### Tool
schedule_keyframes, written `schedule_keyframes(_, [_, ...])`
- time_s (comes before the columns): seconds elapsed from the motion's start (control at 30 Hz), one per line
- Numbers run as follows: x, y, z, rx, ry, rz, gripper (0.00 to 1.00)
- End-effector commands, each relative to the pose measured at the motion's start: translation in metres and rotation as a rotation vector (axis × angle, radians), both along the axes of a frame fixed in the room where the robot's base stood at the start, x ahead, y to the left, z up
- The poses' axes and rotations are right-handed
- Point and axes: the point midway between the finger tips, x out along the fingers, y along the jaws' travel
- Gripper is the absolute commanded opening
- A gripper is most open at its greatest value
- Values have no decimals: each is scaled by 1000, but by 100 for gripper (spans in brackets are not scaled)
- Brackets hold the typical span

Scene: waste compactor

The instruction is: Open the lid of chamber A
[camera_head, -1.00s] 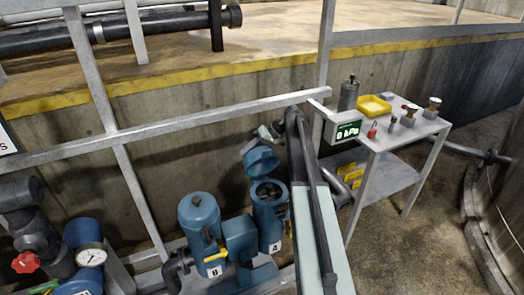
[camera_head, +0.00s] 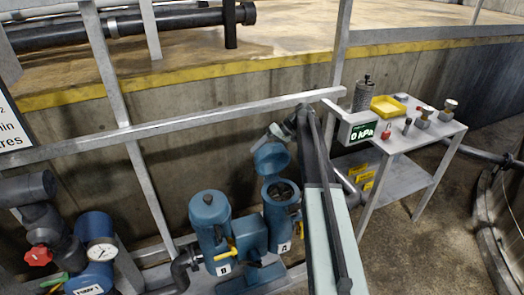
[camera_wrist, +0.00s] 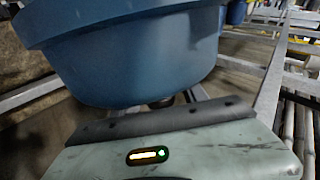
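Chamber A (camera_head: 279,222) is a blue upright cylinder labelled A. Its round mouth is uncovered and its dark inside shows in the head view. Its blue lid (camera_head: 271,160) stands raised and tilted up behind the mouth. My gripper (camera_head: 274,134) is at the upper back side of the lid, at the far end of my arm. In the wrist view a large blue rounded surface, apparently the lid (camera_wrist: 140,55), fills the top, very close to the gripper. The fingers are not clear in either view, and I cannot tell whether they touch the lid.
Chamber B (camera_head: 211,228) stands left of chamber A with its top covered. A grey rail (camera_head: 220,116) runs above the chambers. A metal table (camera_head: 412,143) with a yellow tray (camera_head: 388,107) and a 0 kPa display (camera_head: 362,130) stands right. A gauge (camera_head: 102,252) is at left.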

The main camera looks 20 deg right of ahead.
Motion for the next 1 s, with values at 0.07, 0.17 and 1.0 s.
schedule_keyframes(0.07, [0, 1, 0, 1, 0, 2, 50])
schedule_keyframes(0.17, [0, 1, 1, 1, 0, 2, 50])
schedule_keyframes(1.0, [-8, -55, 54, 0, 1, 2, 50])
